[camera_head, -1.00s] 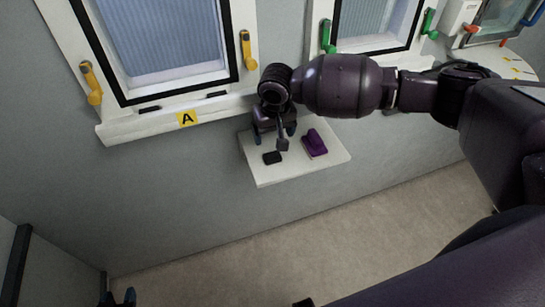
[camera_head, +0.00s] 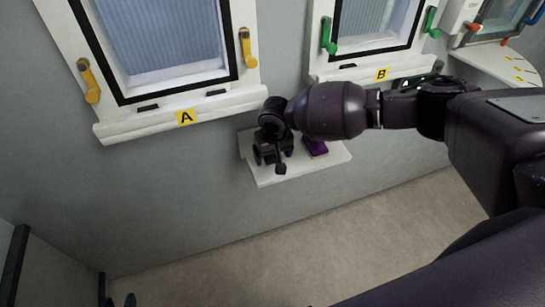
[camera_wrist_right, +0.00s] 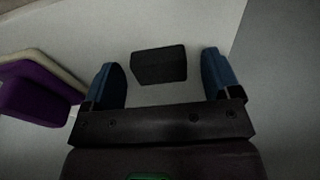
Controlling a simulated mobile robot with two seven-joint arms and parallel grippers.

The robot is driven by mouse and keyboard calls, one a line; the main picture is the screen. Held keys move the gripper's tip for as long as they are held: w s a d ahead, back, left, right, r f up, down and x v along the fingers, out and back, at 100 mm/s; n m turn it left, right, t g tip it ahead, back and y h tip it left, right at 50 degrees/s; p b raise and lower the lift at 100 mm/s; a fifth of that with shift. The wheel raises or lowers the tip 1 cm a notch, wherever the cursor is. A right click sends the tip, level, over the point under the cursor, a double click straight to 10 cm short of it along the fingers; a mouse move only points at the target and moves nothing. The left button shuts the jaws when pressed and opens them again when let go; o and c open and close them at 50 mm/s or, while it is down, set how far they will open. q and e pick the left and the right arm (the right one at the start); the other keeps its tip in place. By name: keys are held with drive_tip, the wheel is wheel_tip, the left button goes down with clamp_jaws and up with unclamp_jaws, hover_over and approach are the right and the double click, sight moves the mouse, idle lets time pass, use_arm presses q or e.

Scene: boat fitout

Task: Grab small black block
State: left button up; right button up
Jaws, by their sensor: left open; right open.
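The small black block (camera_wrist_right: 159,65) lies on the white shelf (camera_wrist_right: 205,32) in the right wrist view. It sits between and slightly beyond the two blue fingertips of my right gripper (camera_wrist_right: 164,78), with a gap on each side. Only the dark and blue tip of my left gripper (camera_head: 122,301) shows at the bottom left edge of the head view.
A purple object with a pale layer (camera_wrist_right: 40,88) lies left of my right gripper in the wrist view; it is partly hidden in the head view (camera_head: 316,147). Window A's sill (camera_head: 150,118) juts out above the shelf's left. Grey wall surrounds the shelf.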

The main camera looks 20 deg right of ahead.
drive_tip(key=c, duration=1)
drive_tip(key=shift+r, duration=0.15)
